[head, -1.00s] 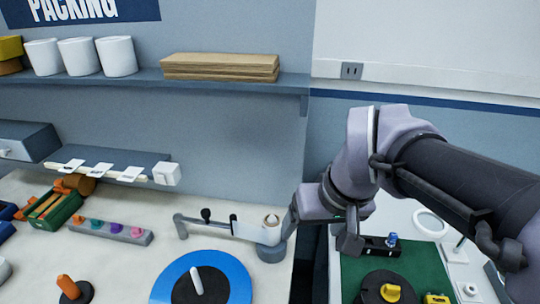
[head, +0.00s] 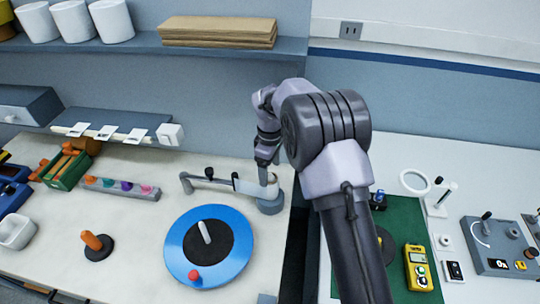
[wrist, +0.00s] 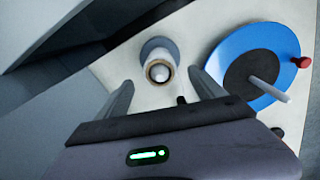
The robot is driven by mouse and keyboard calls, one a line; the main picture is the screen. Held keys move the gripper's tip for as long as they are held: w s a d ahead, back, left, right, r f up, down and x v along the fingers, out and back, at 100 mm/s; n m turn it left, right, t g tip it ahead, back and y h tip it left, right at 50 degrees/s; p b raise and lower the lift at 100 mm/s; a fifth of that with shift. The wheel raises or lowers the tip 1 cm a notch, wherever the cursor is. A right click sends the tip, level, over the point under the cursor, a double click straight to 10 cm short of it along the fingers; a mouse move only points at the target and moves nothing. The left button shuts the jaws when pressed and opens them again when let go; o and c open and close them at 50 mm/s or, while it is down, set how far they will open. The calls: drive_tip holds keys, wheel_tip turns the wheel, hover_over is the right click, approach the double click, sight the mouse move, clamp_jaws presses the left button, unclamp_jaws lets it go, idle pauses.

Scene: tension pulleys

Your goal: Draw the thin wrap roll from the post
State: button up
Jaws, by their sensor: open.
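The thin wrap roll (head: 272,191), white with a tan core, stands upright on its post at the right end of the left bench. In the wrist view the roll (wrist: 153,52) is seen nearly end-on, with the rounded post tip (wrist: 160,73) inside its core. A white film strip (head: 248,187) runs left from it towards a grey arm with a black knob (head: 209,172). My gripper (wrist: 161,80) is open, its fingers on either side of the roll in the picture. In the head view my gripper (head: 265,165) hangs over the roll and partly hides it; contact cannot be told.
A blue turntable (head: 235,260) with a white peg and red knob lies in front. A shelf (head: 205,47) with cardboard and white rolls runs behind. A gap separates this bench from the right bench with a green mat (head: 405,225). Bench surface left of the turntable is partly clear.

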sight(270, 180)
wheel_tip(270, 180, down, 9)
drive_tip(key=shift+f+b, duration=0.1)
drive_tip(key=shift+b, duration=0.6)
drive_tip(key=shift+c, duration=0.5)
drive_tip(key=c, duration=1.5)
drive_tip(key=shift+o, duration=0.2)
drive_tip(key=shift+r, duration=0.3)
drive_tip(key=shift+r+p, duration=0.35)
drive_tip(key=shift+p, duration=0.1)
drive_tip(key=shift+r, duration=0.35)
drive_tip(key=shift+r+p, duration=0.7)
drive_tip(key=shift+p, duration=0.05)
